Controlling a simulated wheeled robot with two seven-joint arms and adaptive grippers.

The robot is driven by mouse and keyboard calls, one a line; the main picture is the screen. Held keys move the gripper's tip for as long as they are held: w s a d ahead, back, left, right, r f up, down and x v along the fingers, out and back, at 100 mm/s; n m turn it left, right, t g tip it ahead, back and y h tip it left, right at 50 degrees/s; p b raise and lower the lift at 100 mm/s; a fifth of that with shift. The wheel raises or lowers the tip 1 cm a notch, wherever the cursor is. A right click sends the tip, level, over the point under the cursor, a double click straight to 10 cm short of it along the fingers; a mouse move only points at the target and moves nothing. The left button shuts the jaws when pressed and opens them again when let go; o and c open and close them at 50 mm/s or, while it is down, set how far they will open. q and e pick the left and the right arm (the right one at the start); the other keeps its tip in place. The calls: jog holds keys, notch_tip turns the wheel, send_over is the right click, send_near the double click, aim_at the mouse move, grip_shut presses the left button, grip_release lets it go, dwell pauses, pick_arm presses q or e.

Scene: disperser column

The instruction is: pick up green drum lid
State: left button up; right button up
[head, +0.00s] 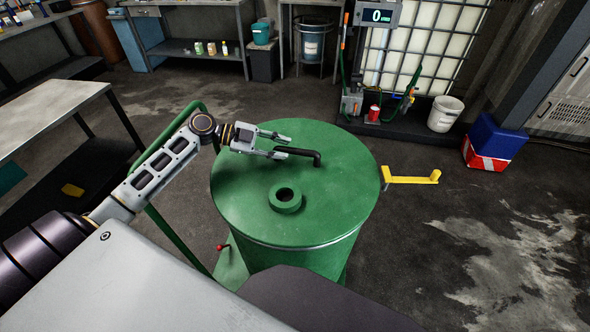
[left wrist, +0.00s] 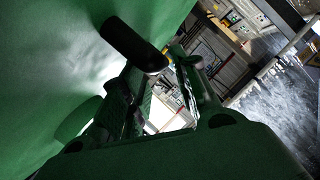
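The green drum lid (head: 330,190) is a round top lying flat on the green drum (head: 300,258), with a raised ring around a hole (head: 286,197) and a black bent handle (head: 305,154). My left gripper (head: 288,147) is over the far left part of the lid, its fingers apart and pointing right at the handle's near end. In the left wrist view, the black handle (left wrist: 136,46) stands out from the green surface (left wrist: 45,60), close to the open fingers (left wrist: 160,88). Contact between fingers and handle cannot be told. My right gripper is not in view.
A yellow crank (head: 410,178) sticks out right of the drum. A green rail (head: 165,150) runs at its left, near a grey table (head: 45,115). A white bucket (head: 445,114) and blue and red boxes (head: 490,142) stand behind right. The right floor is clear.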

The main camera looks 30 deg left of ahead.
aim_at(288, 149)
pick_arm(q)
jog(key=shift+d, duration=0.1)
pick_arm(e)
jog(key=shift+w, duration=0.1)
pick_arm(q)
jog(key=shift+w+d+f, duration=0.1)
jog(key=shift+w, duration=0.05)
jog(key=shift+w+d+f, duration=0.15)
jog(key=shift+w+d, duration=0.1)
jog(key=shift+d, duration=0.25)
jog(key=shift+w+d+f+p, duration=0.25)
jog(key=shift+w+d+p, duration=0.05)
jog(key=shift+d, duration=0.25)
jog(key=shift+x, duration=0.9)
jog(key=shift+d+f, duration=0.1)
jog(key=shift+d, duration=0.05)
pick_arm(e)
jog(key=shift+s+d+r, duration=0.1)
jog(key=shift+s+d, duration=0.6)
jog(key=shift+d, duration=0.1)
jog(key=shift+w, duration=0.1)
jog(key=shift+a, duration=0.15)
